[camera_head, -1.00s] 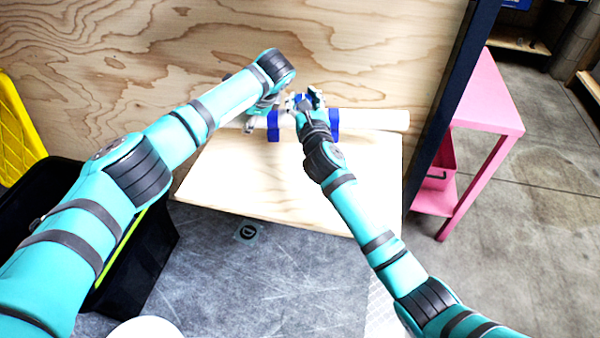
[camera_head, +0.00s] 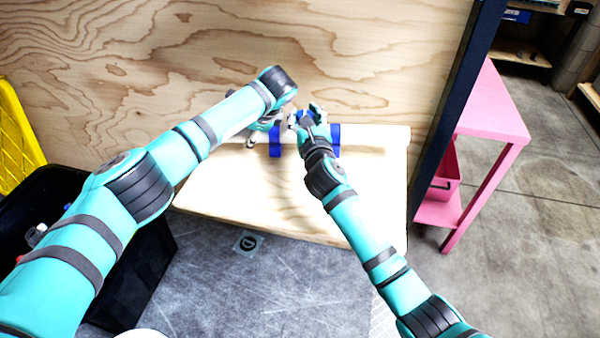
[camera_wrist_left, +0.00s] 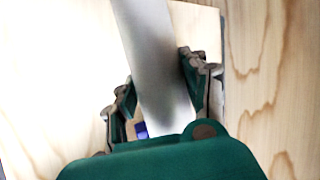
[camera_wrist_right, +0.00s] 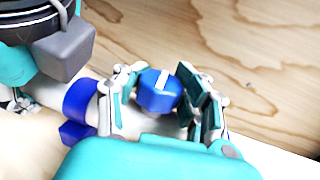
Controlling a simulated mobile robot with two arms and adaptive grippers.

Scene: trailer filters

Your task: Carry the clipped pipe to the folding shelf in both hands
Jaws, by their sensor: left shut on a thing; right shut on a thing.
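The white pipe (camera_head: 378,136) runs left to right along the back of the pale wooden folding shelf (camera_head: 240,185). Blue clips (camera_head: 334,140) sit around it. I cannot tell whether it touches the shelf. My left gripper (camera_head: 264,126) is at the pipe's left part. In the left wrist view the grey-white pipe (camera_wrist_left: 150,50) passes between its fingers (camera_wrist_left: 160,90). My right gripper (camera_head: 305,114) is at the middle, between the blue clips. In the right wrist view a blue faceted knob with a white stripe (camera_wrist_right: 158,92) is between its fingers (camera_wrist_right: 168,95).
A plywood wall (camera_head: 340,50) stands right behind the shelf. A dark post (camera_head: 450,110) borders it on the right, with a pink table (camera_head: 490,105) beyond. A black bin (camera_head: 150,270) stands at the lower left, by a yellow panel (camera_head: 15,135). Grey surface (camera_head: 270,280) lies in front.

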